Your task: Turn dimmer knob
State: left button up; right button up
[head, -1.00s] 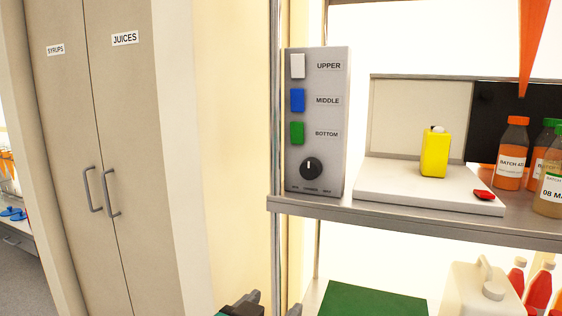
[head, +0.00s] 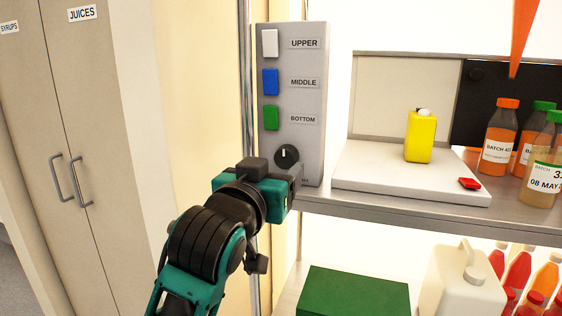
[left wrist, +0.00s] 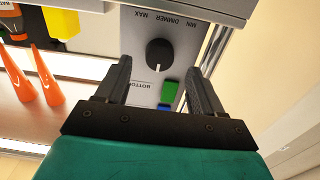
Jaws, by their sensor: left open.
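The black dimmer knob (head: 287,156) is on the lower front of the grey control panel (head: 311,148), its white mark pointing up in the head view. The knob also shows in the left wrist view (left wrist: 159,53), between the "MIN" and "MAX" labels. My left gripper (left wrist: 162,75) is open and empty. Its two fingers point at the panel, one to each side of the knob in the picture, and the knob appears beyond the fingertips. In the head view the gripper (head: 290,182) is just below the knob and hides the panel's lower left corner. My right gripper is not in view.
Above the knob are green (head: 271,117), blue (head: 270,82) and white (head: 270,43) switches. Right of the panel, a white platform (head: 390,180) holds a yellow container (head: 420,137), with bottles (head: 500,136) beyond. The metal shelf edge (head: 430,223) runs beside my gripper. A green block (head: 352,292) is below.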

aim_at(284, 161)
pick_arm(q)
jog(key=shift+x, duration=2.05)
jog(key=c, duration=1)
